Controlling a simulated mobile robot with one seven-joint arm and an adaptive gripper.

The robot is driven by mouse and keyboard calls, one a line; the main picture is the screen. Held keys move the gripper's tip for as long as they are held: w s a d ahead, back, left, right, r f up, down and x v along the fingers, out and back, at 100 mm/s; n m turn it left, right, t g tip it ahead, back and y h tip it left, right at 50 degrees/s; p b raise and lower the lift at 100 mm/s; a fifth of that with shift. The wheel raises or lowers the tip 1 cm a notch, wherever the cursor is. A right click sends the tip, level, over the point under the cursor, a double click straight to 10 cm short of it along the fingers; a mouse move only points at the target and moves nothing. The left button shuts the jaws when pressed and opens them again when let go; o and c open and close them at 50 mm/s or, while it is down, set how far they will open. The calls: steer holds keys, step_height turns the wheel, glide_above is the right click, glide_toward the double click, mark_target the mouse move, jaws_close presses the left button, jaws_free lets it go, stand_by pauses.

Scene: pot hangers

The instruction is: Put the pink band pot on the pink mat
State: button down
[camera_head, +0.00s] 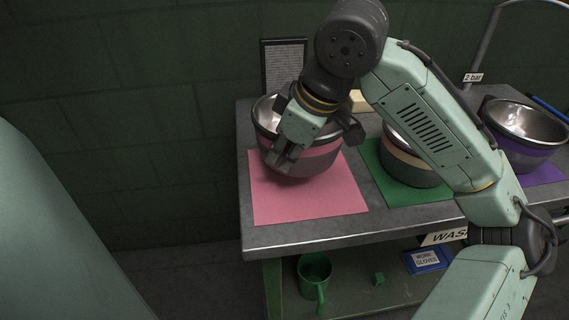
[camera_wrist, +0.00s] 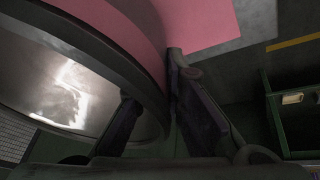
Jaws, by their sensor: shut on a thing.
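The pink band pot (camera_head: 322,151) is a steel bowl with a dark rim and a pink band. It is over the back part of the pink mat (camera_head: 300,205), and I cannot tell whether its base touches the mat. My gripper (camera_head: 284,158) is shut on the pot's wall at its front left side. In the wrist view, one finger is inside the pot (camera_wrist: 60,85) and the other is outside against the wall. The mat also shows in the wrist view (camera_wrist: 208,22). My gripper and wrist hide part of the pot in the head view.
A tan band pot (camera_head: 410,168) stands on a green mat (camera_head: 385,190) in the middle. A purple band pot (camera_head: 525,135) stands on a purple mat at the right. A framed sign (camera_head: 284,62) stands behind. The shelf below holds a green mug (camera_head: 313,272).

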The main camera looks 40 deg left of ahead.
steer(key=shift+w+f, duration=0.1)
steer(key=shift+f, duration=1.6)
steer(key=shift+f, duration=0.1)
steer(key=c, duration=1.7)
jaws_free()
steer(key=v, duration=1.2)
